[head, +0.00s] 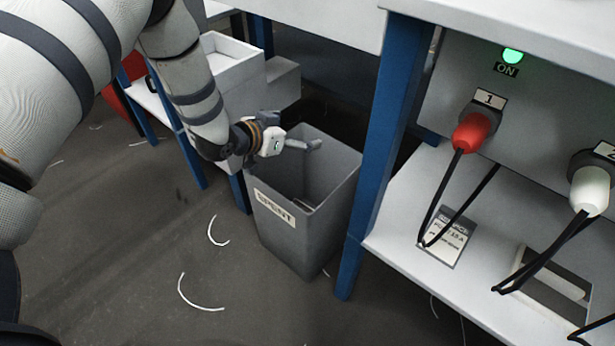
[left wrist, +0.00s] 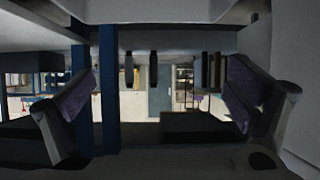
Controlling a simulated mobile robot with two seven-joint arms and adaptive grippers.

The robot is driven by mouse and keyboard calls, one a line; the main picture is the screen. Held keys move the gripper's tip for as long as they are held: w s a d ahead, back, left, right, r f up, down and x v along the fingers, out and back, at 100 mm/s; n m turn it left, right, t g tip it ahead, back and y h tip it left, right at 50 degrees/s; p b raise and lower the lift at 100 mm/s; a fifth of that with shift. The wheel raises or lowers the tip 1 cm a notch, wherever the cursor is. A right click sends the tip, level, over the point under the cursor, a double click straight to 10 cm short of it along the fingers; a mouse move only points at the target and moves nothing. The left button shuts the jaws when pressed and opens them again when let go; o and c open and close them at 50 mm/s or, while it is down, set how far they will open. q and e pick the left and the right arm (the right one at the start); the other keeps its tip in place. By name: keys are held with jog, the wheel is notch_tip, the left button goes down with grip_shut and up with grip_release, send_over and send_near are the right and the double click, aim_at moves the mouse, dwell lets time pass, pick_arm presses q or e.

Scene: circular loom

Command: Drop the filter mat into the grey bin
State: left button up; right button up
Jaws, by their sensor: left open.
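The grey bin (head: 272,236) stands on the floor in the head view, with a label reading "SPENT" on its front and its open top facing up. My left gripper (head: 298,140) is over the bin's opening, near its back left rim. In the left wrist view the left gripper (left wrist: 160,98) has its two fingers wide apart, with nothing between them. I cannot make out the filter mat for certain. My right gripper is in neither view.
A blue table leg (head: 366,165) stands close to the bin's right side. A white box (head: 228,75) is behind its left. A panel with a red plug (head: 473,131) and a white plug (head: 590,190) is at right. Curved white scraps (head: 197,299) lie on open floor.

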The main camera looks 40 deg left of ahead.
pick_arm(q)
jog(key=v, duration=1.2)
